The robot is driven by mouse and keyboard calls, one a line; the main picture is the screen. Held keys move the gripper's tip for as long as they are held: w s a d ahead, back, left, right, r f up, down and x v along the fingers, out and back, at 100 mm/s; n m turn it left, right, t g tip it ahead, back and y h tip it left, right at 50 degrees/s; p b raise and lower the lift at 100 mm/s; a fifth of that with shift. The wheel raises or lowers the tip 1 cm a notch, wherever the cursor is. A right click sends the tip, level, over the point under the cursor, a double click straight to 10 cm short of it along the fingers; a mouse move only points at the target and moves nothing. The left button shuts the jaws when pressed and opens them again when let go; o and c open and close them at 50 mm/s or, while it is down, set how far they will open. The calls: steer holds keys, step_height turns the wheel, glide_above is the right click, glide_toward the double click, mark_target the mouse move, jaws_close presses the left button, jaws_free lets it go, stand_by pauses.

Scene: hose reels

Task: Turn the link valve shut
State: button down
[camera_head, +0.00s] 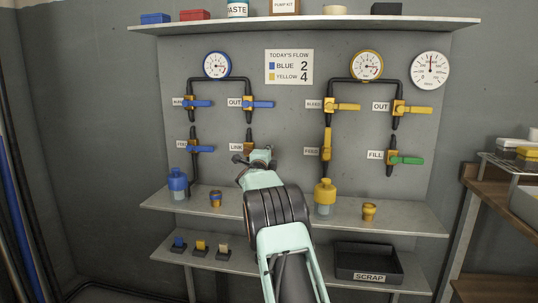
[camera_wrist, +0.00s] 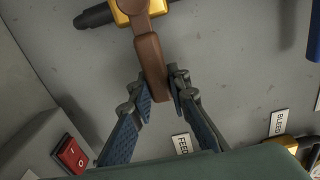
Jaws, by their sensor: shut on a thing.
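The link valve has a gold body (camera_wrist: 138,8) on a black pipe and a brown lever (camera_wrist: 151,62), seen in the wrist view. The lever lies across the pipe. My gripper (camera_wrist: 158,88) is shut on the lever near its free end, one finger on each side. In the head view my gripper (camera_head: 257,160) is at the wall beside the LINK label (camera_head: 237,147). There my gripper and arm hide most of the valve and its lever.
The yellow feed lever (camera_head: 326,141) stands upright on the right. The blue feed lever (camera_head: 201,149) is level on the left. A shelf (camera_head: 275,203) below holds a blue bottle (camera_head: 178,182) and a yellow bottle (camera_head: 325,197). A red switch (camera_wrist: 70,154) shows in the wrist view.

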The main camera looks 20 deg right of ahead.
steer(key=c, duration=1.8)
jaws_free()
steer(key=shift+a, duration=0.1)
steer(key=v, duration=1.2)
